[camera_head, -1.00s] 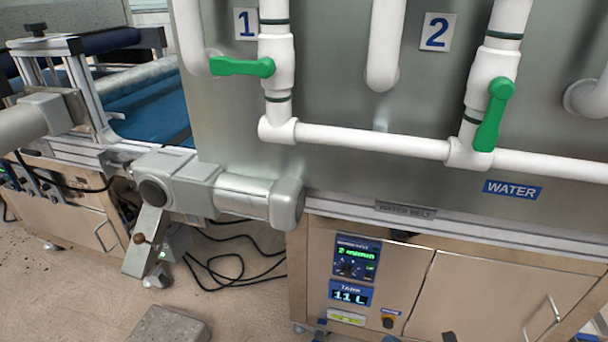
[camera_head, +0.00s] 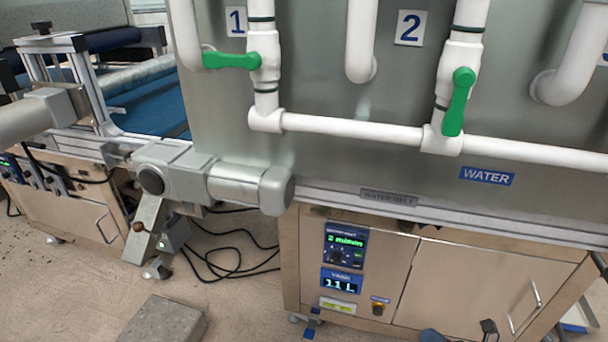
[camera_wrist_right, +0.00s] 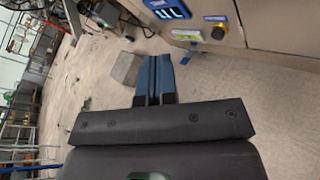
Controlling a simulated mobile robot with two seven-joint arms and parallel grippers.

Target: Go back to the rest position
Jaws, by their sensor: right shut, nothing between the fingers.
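My right gripper (camera_head: 432,336) only just shows at the bottom edge of the head view, low in front of the steel cabinet. In the right wrist view its two blue fingers (camera_wrist_right: 153,78) lie side by side, shut and empty. They point over the floor and touch nothing that I can see. My left gripper is not in view.
White pipes with green-handled valves (camera_head: 458,101) run across the panel. A grey block (camera_head: 163,320) and black cables lie on open floor.

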